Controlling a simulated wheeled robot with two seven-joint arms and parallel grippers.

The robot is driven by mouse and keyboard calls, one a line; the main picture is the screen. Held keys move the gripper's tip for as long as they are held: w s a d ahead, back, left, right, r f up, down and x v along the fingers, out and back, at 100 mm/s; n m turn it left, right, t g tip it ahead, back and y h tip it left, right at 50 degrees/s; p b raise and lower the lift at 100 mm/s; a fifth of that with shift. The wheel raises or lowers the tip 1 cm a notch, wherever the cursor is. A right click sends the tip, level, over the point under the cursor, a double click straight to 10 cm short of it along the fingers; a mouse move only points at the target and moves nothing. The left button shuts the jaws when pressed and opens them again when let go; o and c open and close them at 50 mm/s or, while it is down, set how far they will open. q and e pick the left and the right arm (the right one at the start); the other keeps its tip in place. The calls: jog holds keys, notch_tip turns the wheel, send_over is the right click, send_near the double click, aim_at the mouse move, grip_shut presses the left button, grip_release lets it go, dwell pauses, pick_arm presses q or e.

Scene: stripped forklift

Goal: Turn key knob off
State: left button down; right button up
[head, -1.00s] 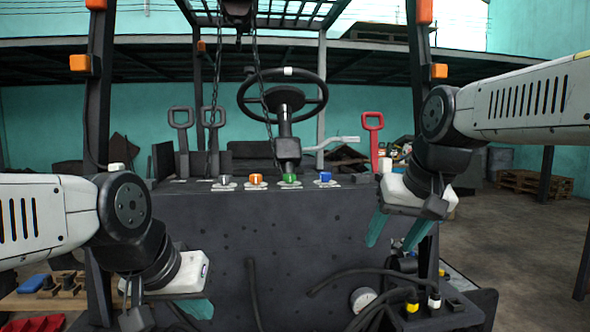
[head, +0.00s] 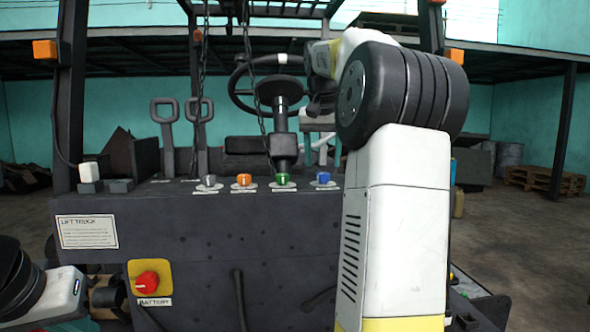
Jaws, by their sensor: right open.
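A row of knobs sits on top of the dark console: a grey knob (head: 209,181), an orange knob (head: 243,180), a green knob (head: 282,180) and a blue knob (head: 323,179). Their labels are too small to read, so I cannot tell which is the key knob. A red knob (head: 147,282) on a yellow plate marked BATTERY is on the console's front, lower left. My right gripper (head: 319,108) is open, raised above and behind the blue knob in the picture, apart from it and partly hidden by my arm. My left gripper (head: 78,322) is at the bottom left, cut off.
A steering wheel (head: 278,85) on its column (head: 283,146) rises behind the knobs, with hanging chains (head: 266,128) in front. Two dark lever handles (head: 165,112) stand at the left. Dark posts (head: 70,100) flank the console. My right arm hides the console's right side.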

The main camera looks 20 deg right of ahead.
aim_at(323, 173)
jog(key=shift+x, duration=2)
jog(key=shift+d, duration=0.1)
grip_shut()
